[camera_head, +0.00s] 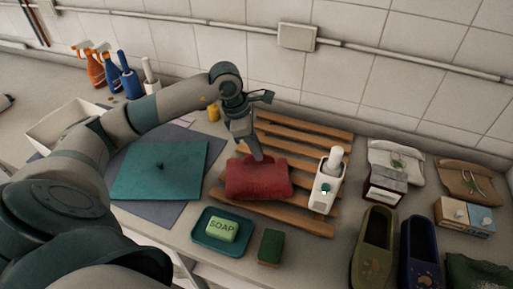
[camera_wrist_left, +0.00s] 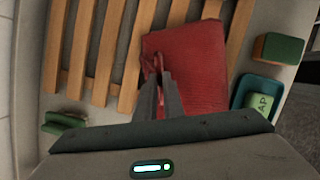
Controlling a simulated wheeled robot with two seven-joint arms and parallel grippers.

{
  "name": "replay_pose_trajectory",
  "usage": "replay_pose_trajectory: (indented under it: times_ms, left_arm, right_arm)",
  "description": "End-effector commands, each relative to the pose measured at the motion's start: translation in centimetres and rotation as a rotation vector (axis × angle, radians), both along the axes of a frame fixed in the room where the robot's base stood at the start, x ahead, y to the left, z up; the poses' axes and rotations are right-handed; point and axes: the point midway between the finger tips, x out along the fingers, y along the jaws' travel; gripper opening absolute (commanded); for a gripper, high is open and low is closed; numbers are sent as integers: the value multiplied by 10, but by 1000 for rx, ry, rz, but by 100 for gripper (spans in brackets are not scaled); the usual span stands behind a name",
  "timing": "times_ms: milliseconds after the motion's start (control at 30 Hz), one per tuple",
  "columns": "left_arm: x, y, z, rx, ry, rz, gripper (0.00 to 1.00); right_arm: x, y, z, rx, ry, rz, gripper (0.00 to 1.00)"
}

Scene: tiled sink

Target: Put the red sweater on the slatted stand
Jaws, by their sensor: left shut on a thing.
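The red sweater (camera_head: 258,179) is a folded bundle lying on the left part of the slatted wooden stand (camera_head: 300,148). In the left wrist view the sweater (camera_wrist_left: 205,65) covers the ends of some slats (camera_wrist_left: 82,50). My left gripper (camera_head: 256,158) reaches down from above onto the sweater's back edge. In the left wrist view its fingers (camera_wrist_left: 158,75) are close together with a pinch of red cloth between them. My right gripper is in neither view.
A white dispenser (camera_head: 328,182) stands on the stand's right side. In front are a teal soap dish (camera_head: 203,246) with green soap and a green sponge (camera_head: 271,247). Shoes (camera_head: 375,248) and small boxes (camera_head: 385,188) are at right. A teal mat (camera_head: 140,178) lies at left.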

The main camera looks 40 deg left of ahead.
Motion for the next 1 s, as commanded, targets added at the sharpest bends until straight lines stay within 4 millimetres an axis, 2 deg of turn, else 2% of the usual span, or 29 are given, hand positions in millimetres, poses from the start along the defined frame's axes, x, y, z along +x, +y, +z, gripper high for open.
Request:
replay_pose_trajectory:
  times_ms: [133,200,233,700,767,1000]
  left_arm:
    - [0,0,-4,0,0,0,0]
    - [0,0,-2,0,0,0,22]
    - [0,0,-2,0,0,0,27]
    - [0,0,2,0,0,0,27]
    - [0,2,4,1,-2,1,27]
    - [-5,10,34,2,-6,1,27]
  right_arm:
    - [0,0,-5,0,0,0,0]
    - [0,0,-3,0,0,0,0]
    - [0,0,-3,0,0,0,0]
    - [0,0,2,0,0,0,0]
    - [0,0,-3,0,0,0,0]
    - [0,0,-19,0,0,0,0]
